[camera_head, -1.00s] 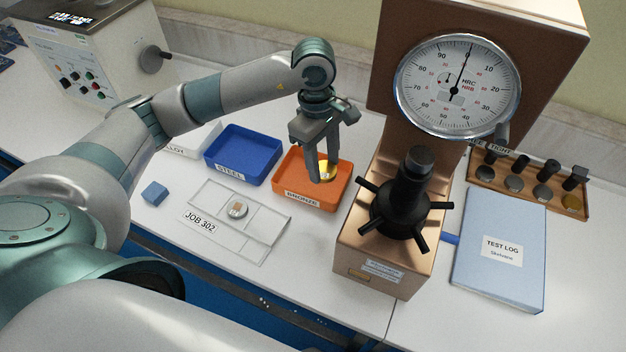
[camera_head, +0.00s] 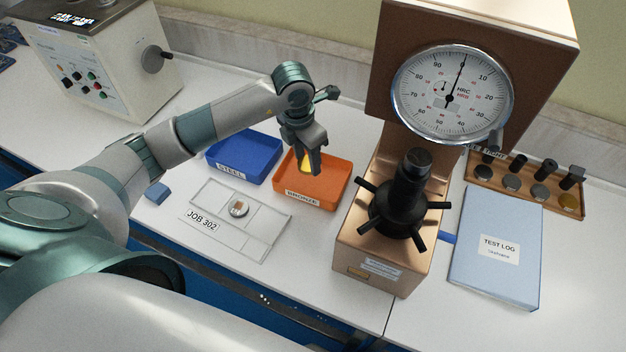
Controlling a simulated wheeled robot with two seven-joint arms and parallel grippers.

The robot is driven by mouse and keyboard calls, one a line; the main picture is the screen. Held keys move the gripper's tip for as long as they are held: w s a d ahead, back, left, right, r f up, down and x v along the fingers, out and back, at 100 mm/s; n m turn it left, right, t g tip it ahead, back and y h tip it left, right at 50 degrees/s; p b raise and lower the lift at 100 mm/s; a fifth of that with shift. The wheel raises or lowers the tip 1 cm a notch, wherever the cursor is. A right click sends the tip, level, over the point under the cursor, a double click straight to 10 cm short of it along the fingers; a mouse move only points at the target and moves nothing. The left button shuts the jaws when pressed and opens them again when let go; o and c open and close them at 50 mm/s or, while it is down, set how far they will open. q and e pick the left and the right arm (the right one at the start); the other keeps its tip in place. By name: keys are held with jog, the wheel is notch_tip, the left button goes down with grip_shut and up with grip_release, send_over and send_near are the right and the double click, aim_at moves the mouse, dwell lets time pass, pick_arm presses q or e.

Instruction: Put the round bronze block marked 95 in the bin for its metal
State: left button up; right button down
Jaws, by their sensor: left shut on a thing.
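My left gripper (camera_head: 308,168) is shut on the yellow bronze block (camera_head: 305,162), which shows only in part between the fingers; its mark cannot be read. The gripper and block are at the orange bin (camera_head: 311,202) labelled BRONZE, over its back part. I cannot tell whether the block touches the bin floor. The blue bin (camera_head: 240,151) labelled STEEL stands to the left, partly below my arm. My right gripper is not in view.
A bronze-coloured hardness tester (camera_head: 378,240) with a dial stands right of the orange bin. A small blue block (camera_head: 157,192), a wooden rack (camera_head: 528,186) and a test log (camera_head: 497,246) also lie about.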

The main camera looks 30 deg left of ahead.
pick_arm(q)
jog(key=shift+f+p, duration=0.3)
jog(key=shift+f, duration=0.2)
jog(key=p, duration=0.2)
send_over(309, 189)
jog(key=f, duration=0.4)
jog(key=shift+s+a+f, duration=0.1)
jog(key=shift+s+f, duration=0.1)
jog(key=shift+f, duration=0.4)
jog(key=shift+f+p, duration=0.55)
jog(key=shift+f, duration=1.3)
